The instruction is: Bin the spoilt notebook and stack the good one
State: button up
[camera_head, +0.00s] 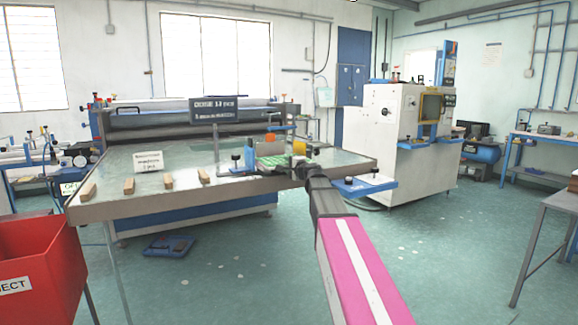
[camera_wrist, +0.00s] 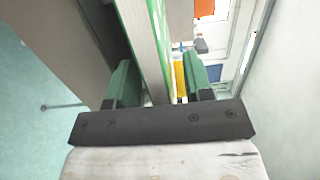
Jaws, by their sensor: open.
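A green, flat piece that looks like a notebook (camera_head: 272,160) is at the right end of the table, just beyond my gripper (camera_head: 302,168); I cannot tell whether it is spoilt or good. In the wrist view, my gripper (camera_wrist: 160,84) has its two green fingers apart. A pale slab with a green face (camera_wrist: 148,45) passes between them, nearer the left finger, with a gap on the right. I cannot tell whether it touches a finger. A red bin (camera_head: 40,265) with a partly visible label ending in "JECT" stands at the lower left.
The table (camera_head: 230,193) bears several wooden blocks (camera_head: 168,181) along its front edge and a white card (camera_head: 148,161). A yellow roll (camera_head: 299,147) stands near the gripper. Open floor lies in front.

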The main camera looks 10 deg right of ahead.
jog(key=shift+s, duration=0.15)
jog(key=v, duration=0.9)
jog(key=shift+s+a, duration=0.2)
jog(key=shift+s, duration=0.3)
dwell(1.1)
jog(key=shift+f, duration=0.15)
jog(key=s+a+f+n+g, duration=0.2)
jog(key=s+f+n+g, duration=0.15)
jog(key=f, duration=0.55)
jog(key=s+a+f+n+g+h, duration=0.1)
jog(key=s+a+f+n+g, duration=0.2)
jog(key=f, duration=0.6)
jog(key=s+a+f+n+g, duration=0.25)
jog(key=s+f, duration=0.25)
jog(key=f, duration=0.4)
jog(key=s+d+f+n+g+h, duration=0.2)
jog(key=s+f+g+h, duration=0.1)
jog(key=s+f, duration=0.4)
jog(key=s+d+f+n+g+h, duration=0.2)
jog(key=s+f+g+h, duration=0.1)
jog(key=s+f, duration=0.5)
jog(key=shift+s+d+f+g, duration=0.2)
jog(key=shift+s+f+g, duration=0.15)
jog(key=shift+s+g, duration=0.35)
jog(key=shift+w, duration=0.1)
